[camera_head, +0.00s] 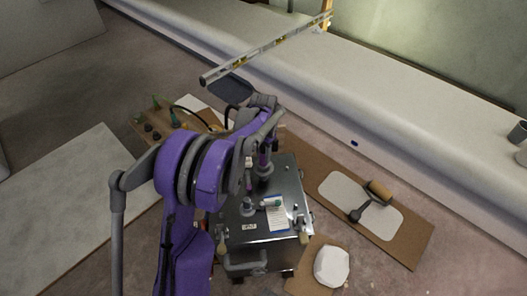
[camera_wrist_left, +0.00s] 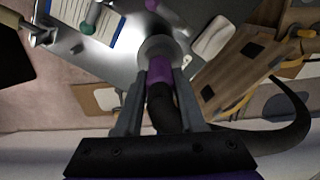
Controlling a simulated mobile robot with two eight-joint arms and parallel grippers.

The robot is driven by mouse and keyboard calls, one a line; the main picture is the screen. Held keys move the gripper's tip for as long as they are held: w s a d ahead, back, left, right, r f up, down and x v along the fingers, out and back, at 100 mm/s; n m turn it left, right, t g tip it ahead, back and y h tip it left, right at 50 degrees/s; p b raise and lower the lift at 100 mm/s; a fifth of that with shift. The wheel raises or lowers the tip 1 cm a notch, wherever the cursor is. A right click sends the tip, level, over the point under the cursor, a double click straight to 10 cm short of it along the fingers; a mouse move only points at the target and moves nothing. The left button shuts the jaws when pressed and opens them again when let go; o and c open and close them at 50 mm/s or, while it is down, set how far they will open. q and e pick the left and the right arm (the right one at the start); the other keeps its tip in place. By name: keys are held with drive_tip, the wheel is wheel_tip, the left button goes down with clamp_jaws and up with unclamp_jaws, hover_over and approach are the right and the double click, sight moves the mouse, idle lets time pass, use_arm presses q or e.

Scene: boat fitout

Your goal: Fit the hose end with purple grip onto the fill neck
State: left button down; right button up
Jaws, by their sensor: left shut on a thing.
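My left gripper (camera_wrist_left: 160,95) is shut on the purple grip (camera_wrist_left: 159,72) of a black ribbed hose. In the head view the purple grip (camera_head: 263,158) stands roughly upright over the back part of a metal tank (camera_head: 285,180). The hose end points at a round grey fill neck (camera_wrist_left: 158,48), which also shows in the head view (camera_head: 264,170). The end meets or overlaps the neck in the picture; whether it is seated I cannot tell. The hose (camera_wrist_left: 285,125) curves away to the right in the wrist view. My right gripper is not in view.
A second fitting (camera_head: 248,207) and a paper sheet (camera_head: 277,217) are on the tank top. A wooden board (camera_head: 148,127) with fittings lies left. A spirit level (camera_head: 265,48) rests behind.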

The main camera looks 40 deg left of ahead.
sight(263, 163)
use_arm(q)
drive_tip(key=shift+f+b, duration=0.7)
drive_tip(key=shift+f, duration=0.75)
drive_tip(key=shift+f+b, duration=0.3)
drive_tip(key=shift+f, duration=0.05)
drive_tip(key=shift+f+b, duration=0.3)
drive_tip(key=shift+f, duration=0.15)
drive_tip(key=shift+f, duration=0.3)
drive_tip(key=shift+f+b, duration=0.3)
drive_tip(key=shift+b, duration=0.1)
unclamp_jaws()
idle(0.6)
